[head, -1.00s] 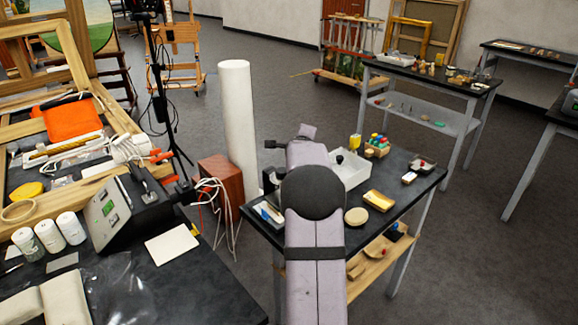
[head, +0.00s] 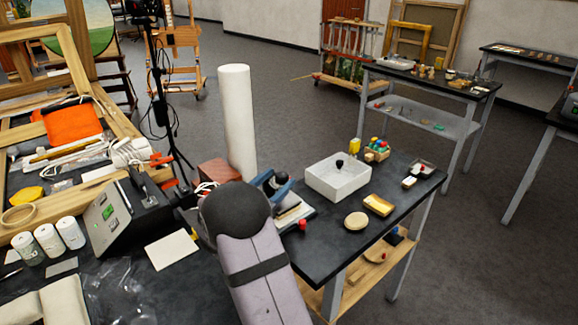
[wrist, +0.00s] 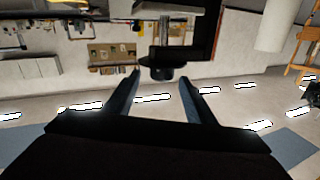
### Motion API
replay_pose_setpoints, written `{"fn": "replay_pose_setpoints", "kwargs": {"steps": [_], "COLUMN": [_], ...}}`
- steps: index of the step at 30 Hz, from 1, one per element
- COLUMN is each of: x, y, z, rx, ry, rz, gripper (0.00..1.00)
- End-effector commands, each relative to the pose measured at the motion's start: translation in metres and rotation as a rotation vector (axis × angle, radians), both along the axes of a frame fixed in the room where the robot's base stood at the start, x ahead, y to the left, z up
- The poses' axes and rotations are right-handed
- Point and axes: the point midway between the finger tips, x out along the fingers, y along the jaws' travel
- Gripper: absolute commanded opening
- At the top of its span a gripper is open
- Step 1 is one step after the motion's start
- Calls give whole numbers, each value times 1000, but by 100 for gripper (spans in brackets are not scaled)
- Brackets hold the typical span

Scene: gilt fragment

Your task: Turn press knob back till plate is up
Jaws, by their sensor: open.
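The press stands at the left end of the dark table, partly hidden by my arm. Its dark round knob (head: 282,178) shows just beyond my gripper (head: 267,182), whose blue fingers are open and empty. In the wrist view the picture is upside down. There the knob (wrist: 162,74) lies between and just ahead of the fingertips, with a grey shaft (wrist: 174,32) and a black frame (wrist: 207,35) behind it. I cannot tell whether the fingers touch the knob. The press plate and its height cannot be made out.
A pale flat item (head: 295,213) and a red knob-like piece (head: 302,224) lie near the press. A white box (head: 338,185), a round disc (head: 356,221) and a yellow block (head: 378,205) stand to the right. A tall white column (head: 238,120) rises behind my arm.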

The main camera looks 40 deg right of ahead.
Motion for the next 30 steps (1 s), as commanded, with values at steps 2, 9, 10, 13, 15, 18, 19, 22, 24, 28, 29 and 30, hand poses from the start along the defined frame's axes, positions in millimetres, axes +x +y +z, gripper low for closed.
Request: {"fn": "replay_pose_setpoints", "kwargs": {"steps": [2,9,10,13,15,18,19,22,24,28,29,30], "x": [1,3,3,5,6,10,11,16,18,23,24,25], "y": [0,0,-1,-6,-12,-24,-28,-40,-49,-61,-63,-65], "z": [-3,-9,-9,-8,-8,-7,-7,-7,-8,-8,-8,-8], "rx": [-16,-31,-31,-31,-29,-30,-30,-29,-29,-29,-29,-30], "ry": [61,111,111,109,108,107,108,108,108,107,107,107], "rz": [10,19,19,18,16,16,15,15,15,16,17,17], "gripper": [50,50,50,50,50,50,50,50,50,50,50,50]}}
